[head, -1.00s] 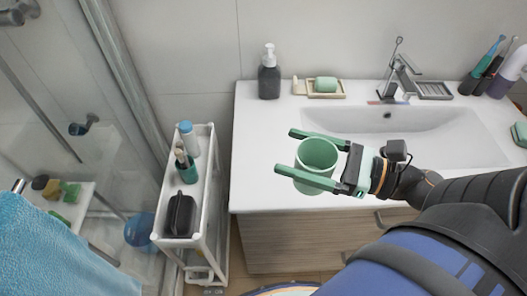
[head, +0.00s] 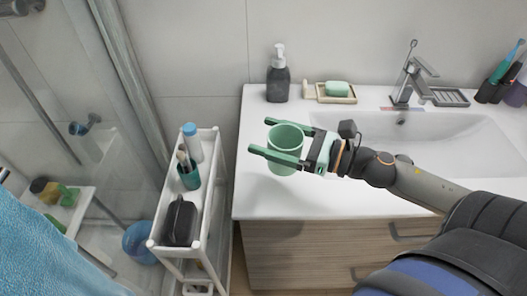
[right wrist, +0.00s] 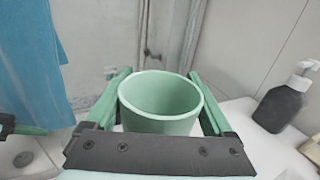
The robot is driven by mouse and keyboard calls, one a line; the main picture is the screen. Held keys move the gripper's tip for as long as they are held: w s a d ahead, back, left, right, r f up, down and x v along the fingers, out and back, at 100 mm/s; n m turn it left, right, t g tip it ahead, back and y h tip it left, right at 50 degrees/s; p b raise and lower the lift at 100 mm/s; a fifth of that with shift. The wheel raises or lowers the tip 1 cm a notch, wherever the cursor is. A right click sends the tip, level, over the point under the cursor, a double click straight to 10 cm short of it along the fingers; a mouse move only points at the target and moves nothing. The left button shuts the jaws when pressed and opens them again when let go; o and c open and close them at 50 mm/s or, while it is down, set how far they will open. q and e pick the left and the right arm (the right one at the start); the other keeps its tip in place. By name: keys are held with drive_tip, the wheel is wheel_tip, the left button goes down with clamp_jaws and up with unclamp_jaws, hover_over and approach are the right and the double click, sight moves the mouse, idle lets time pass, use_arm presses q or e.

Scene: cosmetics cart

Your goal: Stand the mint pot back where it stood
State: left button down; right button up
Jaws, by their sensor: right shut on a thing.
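The mint pot (head: 285,157) is an open, empty-looking green cup, roughly upright. It also shows in the right wrist view (right wrist: 160,122). My right gripper (head: 260,135) is shut on it, one green finger on each side. It holds the pot over the left front part of the white washbasin counter (head: 262,190). The pot's underside is hidden, so its height over the counter is hard to judge. A green finger with a dark end, apparently of my left gripper, shows at the left edge of the right wrist view; its opening cannot be seen.
A narrow white cart (head: 213,152) stands left of the counter, with a teal cup of brushes (head: 189,176), a bottle (head: 192,142) and a black bag (head: 180,222). A dark soap dispenser (head: 278,80) and soap dish (head: 336,93) stand at the counter's back. The counter's left front is clear.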

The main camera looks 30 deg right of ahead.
sight(274, 143)
drive_tip(key=w+f, duration=0.2)
drive_tip(key=f, duration=0.1)
drive_tip(key=shift+w+f, duration=0.15)
drive_tip(key=shift+w, duration=0.25)
drive_tip(key=shift+f+b, duration=0.3)
drive_tip(key=shift+f, duration=1.15)
drive_tip(key=shift+f, duration=0.2)
drive_tip(key=o, duration=1.3)
drive_tip(key=shift+s, duration=0.1)
drive_tip(key=shift+r, duration=0.1)
